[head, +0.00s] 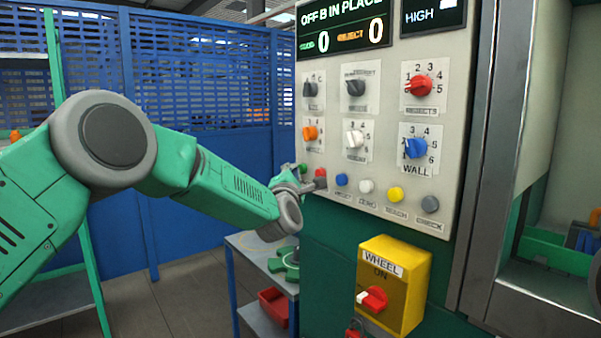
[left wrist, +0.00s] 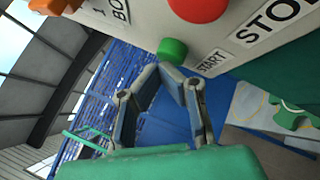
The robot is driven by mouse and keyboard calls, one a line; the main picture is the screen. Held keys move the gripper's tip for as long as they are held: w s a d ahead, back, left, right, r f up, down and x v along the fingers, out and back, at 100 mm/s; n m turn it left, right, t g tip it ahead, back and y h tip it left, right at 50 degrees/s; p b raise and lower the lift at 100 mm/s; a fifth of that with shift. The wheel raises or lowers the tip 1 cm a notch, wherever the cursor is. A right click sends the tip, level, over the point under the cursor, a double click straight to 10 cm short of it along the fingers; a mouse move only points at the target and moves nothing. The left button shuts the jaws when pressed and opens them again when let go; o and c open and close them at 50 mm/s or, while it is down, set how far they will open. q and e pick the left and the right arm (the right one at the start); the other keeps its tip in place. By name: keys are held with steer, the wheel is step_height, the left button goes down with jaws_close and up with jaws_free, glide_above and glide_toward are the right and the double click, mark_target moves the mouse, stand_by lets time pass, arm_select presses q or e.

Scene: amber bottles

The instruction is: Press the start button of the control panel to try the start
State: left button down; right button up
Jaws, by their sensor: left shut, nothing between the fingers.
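The control panel (head: 385,130) fills the right centre of the head view, with a row of coloured buttons along its lower part. The green start button (left wrist: 172,50) sits beside the START label (left wrist: 211,63) in the left wrist view; in the head view it shows small at the row's left end (head: 303,168). The red stop button (left wrist: 198,8) is next to it. My left gripper (head: 312,186) is at the panel's lower left corner. In the left wrist view its fingertips (left wrist: 164,69) meet, shut and empty, right by the green button. I cannot tell whether they touch it. My right gripper is out of view.
Several rotary knobs sit above the buttons, including a red one (head: 418,86). A yellow WHEEL switch box (head: 393,287) projects below the panel. A low table (head: 262,252) with a green part (head: 283,263) stands below the gripper. Blue mesh fencing (head: 205,70) stands behind.

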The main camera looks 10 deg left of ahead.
arm_select(q)
steer(key=shift+w+d, duration=0.2)
steer(key=shift+w, duration=0.05)
stand_by(0.3)
steer(key=shift+s, duration=0.1)
steer(key=shift+s+a+b, duration=0.5)
steer(key=shift+s+b, duration=0.05)
steer(key=shift+s, duration=0.05)
stand_by(0.3)
steer(key=shift+s+a+b, duration=0.45)
steer(key=shift+s+a, duration=0.35)
steer(key=shift+s, duration=0.2)
steer(key=shift+s+a+b, duration=0.45)
steer(key=shift+s+a, duration=0.35)
steer(key=shift+s, duration=0.2)
